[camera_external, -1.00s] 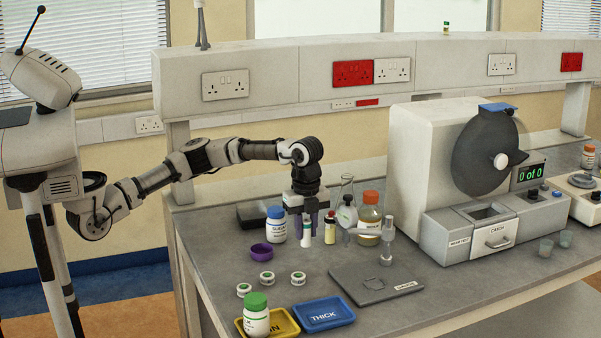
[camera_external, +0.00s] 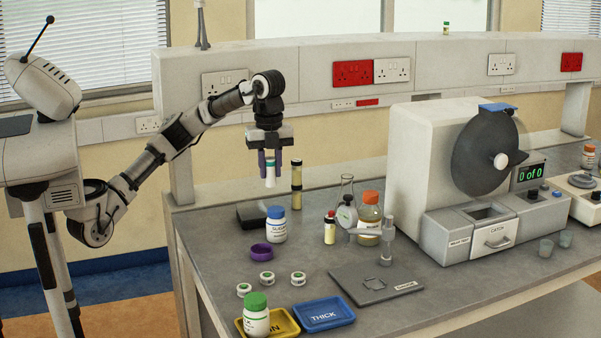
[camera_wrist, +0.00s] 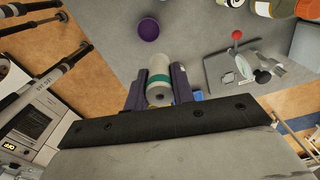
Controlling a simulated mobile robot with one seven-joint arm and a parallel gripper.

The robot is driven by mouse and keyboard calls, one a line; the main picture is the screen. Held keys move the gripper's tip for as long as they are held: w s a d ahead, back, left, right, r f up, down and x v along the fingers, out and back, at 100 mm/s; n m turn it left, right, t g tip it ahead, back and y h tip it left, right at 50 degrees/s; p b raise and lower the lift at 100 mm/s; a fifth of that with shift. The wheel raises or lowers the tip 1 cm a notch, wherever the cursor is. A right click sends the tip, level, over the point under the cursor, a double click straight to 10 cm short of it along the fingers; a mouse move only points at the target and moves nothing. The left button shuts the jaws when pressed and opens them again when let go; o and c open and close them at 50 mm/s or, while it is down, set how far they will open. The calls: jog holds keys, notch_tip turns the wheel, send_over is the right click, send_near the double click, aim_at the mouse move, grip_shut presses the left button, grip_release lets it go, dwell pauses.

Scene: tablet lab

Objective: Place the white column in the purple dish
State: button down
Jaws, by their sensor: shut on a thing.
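My gripper (camera_external: 270,170) is shut on the white column (camera_external: 270,181), which has a green band, and holds it upright, well above the bench. In the wrist view the column (camera_wrist: 159,93) sits between the two purple fingers of my gripper (camera_wrist: 160,82). The purple dish (camera_external: 262,250) stands on the bench, lower in the external view and apart from the column. The dish also shows in the wrist view (camera_wrist: 148,30), beyond the column's end. It looks empty in the external view.
A blue-capped white bottle (camera_external: 276,226) stands right beside the dish. A tall yellowish column (camera_external: 296,178) stands behind it. Small white-lidded pots (camera_external: 267,279) lie in front of the dish. A red-capped vial (camera_external: 330,229), an orange-capped bottle (camera_external: 369,215) and a grey plate (camera_external: 350,283) are to the right.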

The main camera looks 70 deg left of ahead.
jog(key=shift+s+a+f+b, duration=0.2)
jog(key=shift+s+f+b, duration=0.3)
jog(key=shift+f, duration=2.85)
jog(key=shift+s+a+f+b, duration=0.2)
jog(key=shift+s+f+b, duration=0.25)
jog(key=shift+f, duration=2.85)
jog(key=shift+s+a+f+b, duration=0.25)
jog(key=shift+f+b, duration=0.4)
jog(key=shift+f, duration=2.7)
jog(key=shift+f, duration=0.15)
jog(key=c, duration=1.2)
grip_release()
notch_tip(320, 180, up, 12)
jog(key=shift+r+p, duration=0.2)
jog(key=shift+p, duration=0.3)
